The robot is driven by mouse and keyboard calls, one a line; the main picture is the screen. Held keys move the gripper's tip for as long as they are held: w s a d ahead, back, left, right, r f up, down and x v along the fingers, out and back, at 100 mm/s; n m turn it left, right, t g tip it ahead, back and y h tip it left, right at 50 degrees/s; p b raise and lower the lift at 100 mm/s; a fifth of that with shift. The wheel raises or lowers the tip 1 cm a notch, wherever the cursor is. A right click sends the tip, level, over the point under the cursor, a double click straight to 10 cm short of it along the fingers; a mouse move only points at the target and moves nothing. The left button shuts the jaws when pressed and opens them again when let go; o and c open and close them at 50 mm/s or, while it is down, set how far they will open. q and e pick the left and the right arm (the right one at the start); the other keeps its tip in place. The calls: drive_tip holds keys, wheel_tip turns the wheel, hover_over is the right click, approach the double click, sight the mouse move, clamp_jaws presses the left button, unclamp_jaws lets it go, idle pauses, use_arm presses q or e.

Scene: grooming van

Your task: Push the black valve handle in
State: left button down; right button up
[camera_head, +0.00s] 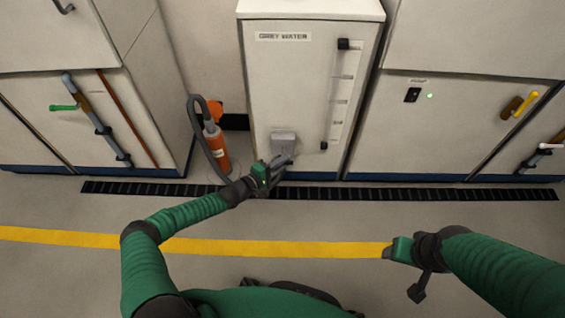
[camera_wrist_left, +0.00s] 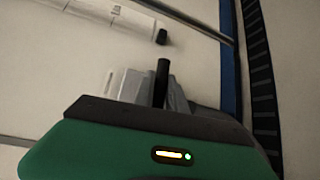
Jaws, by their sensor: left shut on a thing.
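The grey valve body (camera_head: 283,139) sticks out low on the front of the cabinet labelled "GREY WATER" (camera_head: 262,95). My left gripper (camera_head: 287,160) reaches it from below and left, with its jaws at the valve's lower front. In the left wrist view the black valve handle (camera_wrist_left: 161,82) projects past the gripper's edge, beside a grey finger (camera_wrist_left: 178,97), and the jaws are shut on it. In the head view the gripper hides the handle. My right gripper (camera_head: 389,253) is over the floor at right, away from the valve; its jaws are too small to read.
An orange cylinder (camera_head: 217,150) with a grey hose stands left of the cabinet. A clear gauge tube (camera_head: 342,95) runs up the cabinet's right side. Other cabinets with coloured handles flank it. A dark floor grate (camera_head: 400,193) and yellow line (camera_head: 310,248) cross the open floor.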

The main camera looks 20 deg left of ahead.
use_arm(q)
drive_tip(key=shift+f, duration=0.2)
drive_tip(key=shift+w+a+f+b, duration=0.1)
drive_tip(key=shift+w+a+b, duration=0.1)
drive_tip(key=shift+w+b, duration=0.3)
drive_tip(key=shift+w+a+f+b, duration=0.1)
drive_tip(key=shift+w+a+b, duration=0.1)
drive_tip(key=shift+w, duration=0.45)
drive_tip(key=shift+w+r, duration=0.1)
drive_tip(key=shift+w, duration=0.2)
drive_tip(key=shift+a+r, duration=0.15)
drive_tip(key=c, duration=1.4)
unclamp_jaws()
drive_tip(key=shift+w, duration=0.1)
drive_tip(key=shift+o, duration=0.2)
drive_tip(key=shift+r, duration=0.1)
